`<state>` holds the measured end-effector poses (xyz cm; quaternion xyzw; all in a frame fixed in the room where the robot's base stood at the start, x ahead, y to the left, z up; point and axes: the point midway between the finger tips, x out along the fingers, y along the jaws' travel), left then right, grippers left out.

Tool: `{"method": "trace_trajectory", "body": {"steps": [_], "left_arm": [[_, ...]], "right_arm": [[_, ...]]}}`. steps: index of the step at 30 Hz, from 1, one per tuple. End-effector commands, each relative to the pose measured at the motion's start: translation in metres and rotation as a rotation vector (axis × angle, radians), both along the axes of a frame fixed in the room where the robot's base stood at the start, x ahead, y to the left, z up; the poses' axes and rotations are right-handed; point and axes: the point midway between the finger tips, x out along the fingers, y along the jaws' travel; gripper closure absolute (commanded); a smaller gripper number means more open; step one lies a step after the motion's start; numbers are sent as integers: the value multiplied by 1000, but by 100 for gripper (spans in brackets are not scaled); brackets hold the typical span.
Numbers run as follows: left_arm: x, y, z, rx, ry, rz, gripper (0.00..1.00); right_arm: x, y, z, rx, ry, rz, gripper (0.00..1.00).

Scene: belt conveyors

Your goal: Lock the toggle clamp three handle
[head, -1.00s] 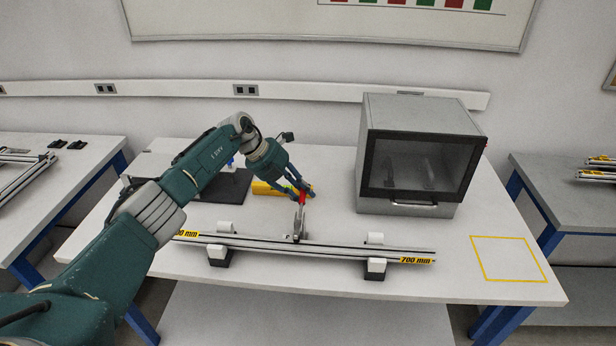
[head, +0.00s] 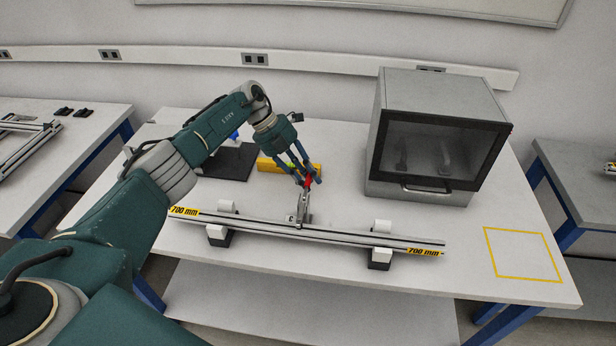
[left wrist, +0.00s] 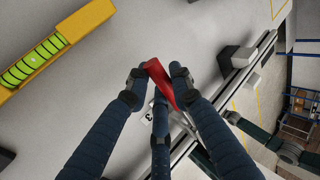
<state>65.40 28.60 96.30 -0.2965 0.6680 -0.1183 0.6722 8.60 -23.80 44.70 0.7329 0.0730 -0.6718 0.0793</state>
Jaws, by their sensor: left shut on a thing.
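The toggle clamp (head: 303,207) is a metal clamp mounted on the long rail on the table, with a red handle (head: 308,182) standing roughly upright. My left gripper (head: 309,178) is shut on the red handle. In the left wrist view, the red handle (left wrist: 161,83) lies between the dark fingers of my left gripper (left wrist: 160,76). A label with a "3" (left wrist: 147,118) shows partly behind the fingers. Much of the handle is hidden by the fingers in the head view. My right gripper is not in view.
The rail (head: 345,236) with 700 mm labels rests on white-and-black supports (head: 381,245). A grey cabinet (head: 440,85) with a dark window stands behind right. The table is clear around the yellow square outline (head: 523,254).

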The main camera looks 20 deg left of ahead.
Motion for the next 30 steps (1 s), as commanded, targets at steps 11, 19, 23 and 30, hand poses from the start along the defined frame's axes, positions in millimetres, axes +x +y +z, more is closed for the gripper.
{"method": "trace_trajectory", "body": {"steps": [11,19,23,30], "left_arm": [[-1,0,-1,1,4,-2,58],[-1,11,15,1,1,1,58],[-3,26,37,2,1,2,58],[-7,52,77,1,3,-1,58]], "right_arm": [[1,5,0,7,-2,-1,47],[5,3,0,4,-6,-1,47],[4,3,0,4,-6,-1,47],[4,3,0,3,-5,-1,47]]}}
